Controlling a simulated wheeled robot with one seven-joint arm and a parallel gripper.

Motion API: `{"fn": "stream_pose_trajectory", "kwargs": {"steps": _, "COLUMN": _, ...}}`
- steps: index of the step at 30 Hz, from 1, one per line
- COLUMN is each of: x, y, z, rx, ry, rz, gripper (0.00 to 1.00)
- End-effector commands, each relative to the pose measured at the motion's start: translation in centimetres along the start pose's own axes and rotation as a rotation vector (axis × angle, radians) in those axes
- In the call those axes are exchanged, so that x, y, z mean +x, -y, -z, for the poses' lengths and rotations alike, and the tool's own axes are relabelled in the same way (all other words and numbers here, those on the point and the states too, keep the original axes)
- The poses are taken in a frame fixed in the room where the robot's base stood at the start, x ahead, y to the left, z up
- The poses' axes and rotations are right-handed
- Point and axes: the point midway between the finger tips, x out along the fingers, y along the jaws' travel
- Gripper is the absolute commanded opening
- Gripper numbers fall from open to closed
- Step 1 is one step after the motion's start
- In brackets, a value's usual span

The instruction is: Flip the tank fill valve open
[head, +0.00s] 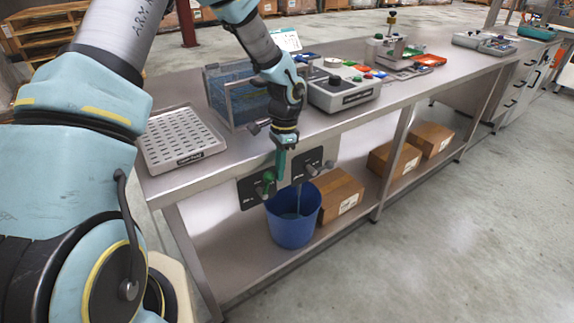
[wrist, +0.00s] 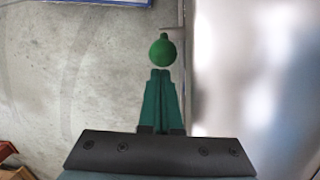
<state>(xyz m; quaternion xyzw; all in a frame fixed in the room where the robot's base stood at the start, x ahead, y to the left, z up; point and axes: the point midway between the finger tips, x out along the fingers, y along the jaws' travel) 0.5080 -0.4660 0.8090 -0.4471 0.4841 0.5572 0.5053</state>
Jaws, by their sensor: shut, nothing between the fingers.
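A dark valve panel (head: 249,190) hangs on the front of the steel bench. At its left is a valve with a green ball-ended handle (head: 268,177); at its right is a valve with a grey handle (head: 312,170). The labels are too small to read, so I cannot tell which is the fill valve. My gripper (head: 281,176) points down in front of the panel, just right of the green handle. In the wrist view, my green fingers (wrist: 160,73) are together and empty, just short of the green ball knob (wrist: 162,50) in the picture.
A clear tank (head: 228,100) with bluish contents stands on the bench, beside a perforated tray (head: 183,138) and a grey weigher (head: 345,93). A blue bucket (head: 293,222) and cardboard boxes (head: 338,194) sit on the lower shelf. The floor in front is clear.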

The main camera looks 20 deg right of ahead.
Motion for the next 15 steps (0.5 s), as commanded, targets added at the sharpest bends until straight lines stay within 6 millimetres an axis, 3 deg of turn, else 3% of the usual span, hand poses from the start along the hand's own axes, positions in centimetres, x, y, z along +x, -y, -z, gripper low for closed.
{"fn": "stream_pose_trajectory", "kwargs": {"steps": 15, "x": -0.24, "y": -0.06, "z": -0.75, "rx": 0.003, "ry": -0.049, "rz": 0.008, "gripper": 0.0}}
